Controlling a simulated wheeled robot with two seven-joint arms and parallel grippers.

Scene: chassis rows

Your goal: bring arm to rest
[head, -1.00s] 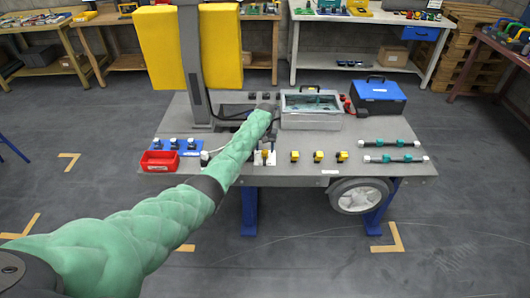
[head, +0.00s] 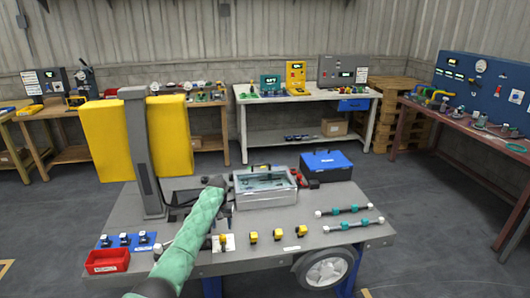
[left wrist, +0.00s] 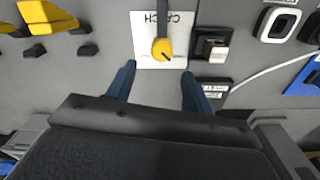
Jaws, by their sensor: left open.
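My left arm (head: 190,238), in a green sleeve, reaches up from the bottom of the head view over the grey worktable (head: 290,260). My left gripper (left wrist: 158,84) shows in the left wrist view with its two dark blue fingers apart and nothing between them. Just beyond the fingertips is a white card (left wrist: 146,22) marked CATCH with a yellow knob (left wrist: 161,49). The card also shows in the head view (head: 230,249), right of the arm. In the head view the gripper's fingers cannot be made out. My right gripper is not seen.
A grey column with yellow panels (head: 102,140) stands at the table's left. A clear-lidded case (head: 265,198), a blue toolbox (head: 326,166), a red bin (head: 107,261), yellow knobs (head: 278,234) and two rods (head: 350,228) are on the table. Floor is free around it.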

